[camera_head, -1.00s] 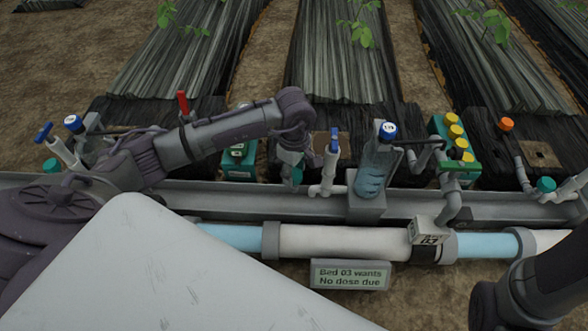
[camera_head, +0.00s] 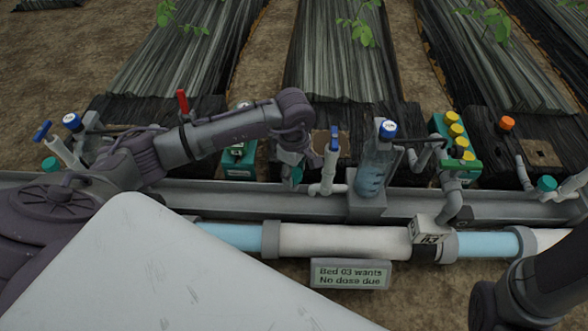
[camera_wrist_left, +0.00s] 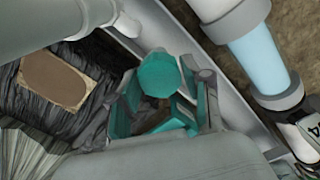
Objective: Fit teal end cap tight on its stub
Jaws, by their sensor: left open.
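The teal end cap (camera_head: 297,175) is partly hidden behind my left gripper in the head view, at the left end of the short grey pipe (camera_head: 315,189) beside a blue-handled valve. In the left wrist view the cap (camera_wrist_left: 160,75) shows its many-sided teal face. My left gripper (camera_head: 289,170) is at the cap; in the wrist view its open fingers (camera_wrist_left: 155,118) lie just below the cap's face. I cannot tell whether they touch it. How far the cap sits on its stub is hidden. My right gripper is out of view.
A blue-handled valve (camera_head: 331,165) and a blue-capped bottle (camera_head: 375,165) stand close right of the gripper. A teal box (camera_head: 240,160) is behind my left arm. A grey rail (camera_head: 450,204) and a thick pipe (camera_head: 340,242) run in front. Another teal cap (camera_head: 547,184) is far right.

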